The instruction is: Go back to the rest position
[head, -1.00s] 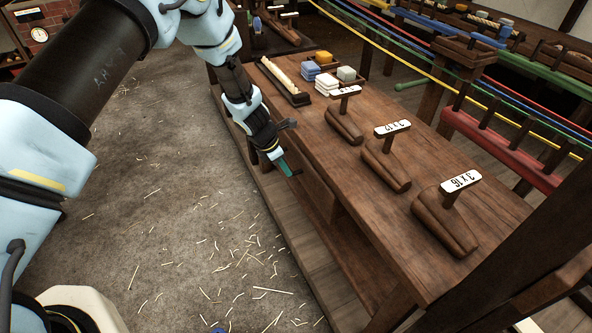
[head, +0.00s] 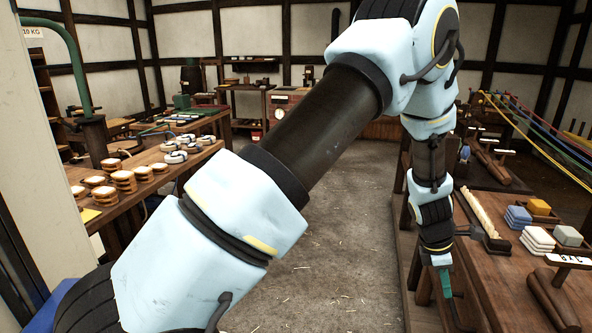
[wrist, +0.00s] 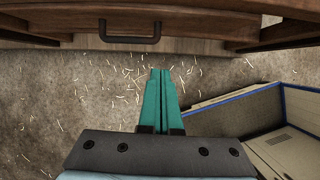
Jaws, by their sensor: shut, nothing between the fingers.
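My gripper (head: 449,293) hangs pointing down beside the left edge of the right-hand workbench (head: 497,272) in the head view. In the wrist view its two teal fingers (wrist: 161,95) are together, with nothing between them. The straw-strewn floor shows below the fingers. My arm runs from the lower left up across the head view and bends down to the gripper.
The right bench holds a rack of pale pieces (head: 479,214), stacks of blue (head: 518,217) and white blocks (head: 537,240), and a labelled wooden tool (head: 556,295). A drawer handle (wrist: 130,38) is near the fingers. Floor (head: 335,235) is clear between benches.

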